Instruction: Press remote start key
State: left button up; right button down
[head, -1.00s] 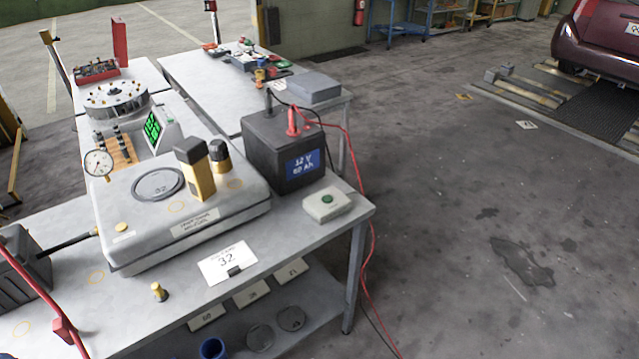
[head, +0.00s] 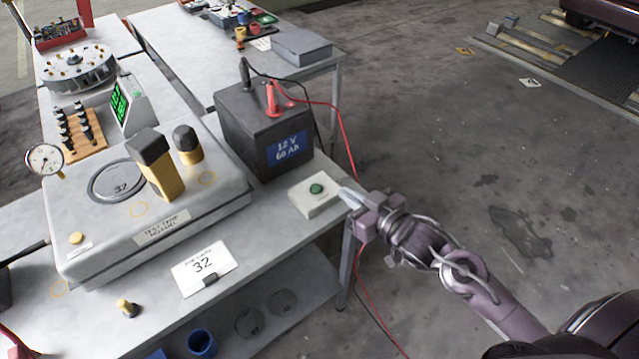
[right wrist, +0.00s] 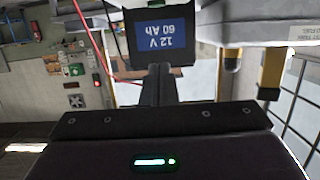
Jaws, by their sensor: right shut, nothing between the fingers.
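A small pale box with a round green button (head: 316,189), which looks like the remote start key, lies near the right front corner of the table, in front of the battery. My right gripper (head: 350,196) comes from the right in the head view. Its fingers are shut and empty, with the tips close beside the box's right end. I cannot tell whether they touch it; the green button is uncovered. In the right wrist view the shut fingers (right wrist: 160,84) point towards the battery's label, and I cannot make out the box there. My left gripper is not in view.
The black battery (head: 262,130) with its red and black leads stands behind the box. A pale tray (head: 95,262) with yellow-and-black posts is at the left. Open floor lies to the right.

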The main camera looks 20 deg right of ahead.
jog(key=p, duration=0.2)
send_over(322, 196)
jog(key=shift+w+f, duration=0.2)
jog(key=shift+f, duration=0.95)
notch_tip(322, 196, down, 3)
jog(key=shift+s+r+p, duration=0.1)
jog(key=shift+s+p, duration=0.05)
jog(key=shift+p, duration=0.25)
jog(key=shift+s+f, duration=0.1)
jog(key=shift+f, duration=0.6)
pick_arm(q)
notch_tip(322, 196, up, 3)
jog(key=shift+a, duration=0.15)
